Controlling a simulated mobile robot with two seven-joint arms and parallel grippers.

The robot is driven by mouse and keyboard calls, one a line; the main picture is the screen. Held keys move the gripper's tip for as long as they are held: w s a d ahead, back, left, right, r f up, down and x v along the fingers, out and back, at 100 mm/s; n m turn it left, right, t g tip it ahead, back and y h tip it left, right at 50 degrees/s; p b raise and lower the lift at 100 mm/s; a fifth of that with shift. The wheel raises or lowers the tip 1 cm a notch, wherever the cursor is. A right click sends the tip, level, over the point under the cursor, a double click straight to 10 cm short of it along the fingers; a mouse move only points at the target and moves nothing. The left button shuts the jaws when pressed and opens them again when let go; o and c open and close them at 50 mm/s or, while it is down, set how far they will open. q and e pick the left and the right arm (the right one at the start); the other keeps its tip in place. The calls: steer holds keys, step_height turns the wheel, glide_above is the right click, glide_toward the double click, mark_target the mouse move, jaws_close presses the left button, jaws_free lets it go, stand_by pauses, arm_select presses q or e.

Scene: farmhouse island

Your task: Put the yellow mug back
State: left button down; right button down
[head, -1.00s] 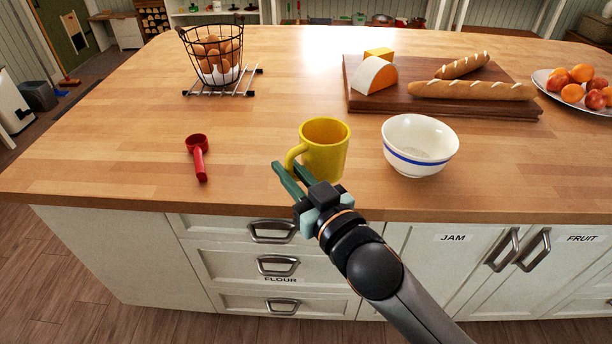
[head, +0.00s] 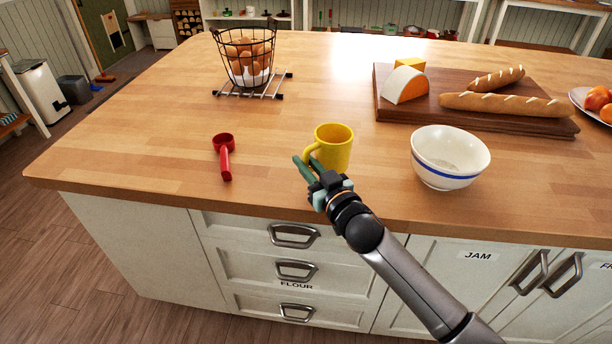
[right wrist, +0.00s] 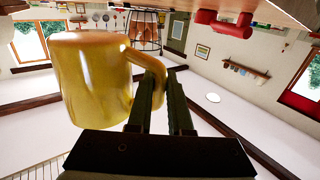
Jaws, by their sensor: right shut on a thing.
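The yellow mug (head: 335,146) is upright above or on the front part of the wooden island top (head: 130,150). I cannot tell whether its base touches the wood. Its handle points left, towards my right gripper (head: 305,163), which is shut on the handle. In the right wrist view the picture is upside down; the mug (right wrist: 92,80) fills the left side, with its handle at the green fingers of my right gripper (right wrist: 160,98). The fingers partly hide the handle. My left gripper is not in view.
A red scoop (head: 226,160) lies left of the mug. A white bowl with a blue band (head: 450,160) stands to its right. An egg basket (head: 247,58) on a rack and a bread board (head: 395,112) are further back. The wood between scoop and basket is clear.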

steer(key=shift+w+f, duration=0.35)
steer(key=shift+w, duration=0.05)
steer(key=shift+f+b, duration=0.3)
steer(key=shift+f, duration=1.3)
steer(key=shift+f, duration=0.1)
steer(key=c, duration=1.3)
jaws_free()
steer(key=shift+f, duration=0.2)
steer(key=o, duration=0.5)
steer(key=shift+c, duration=0.2)
steer(key=shift+r, duration=0.1)
steer(key=shift+r, duration=0.2)
steer(key=shift+s+d+f, duration=0.15)
steer(key=shift+s+d, duration=0.05)
steer(key=shift+s, duration=0.1)
steer(key=v, duration=1.1)
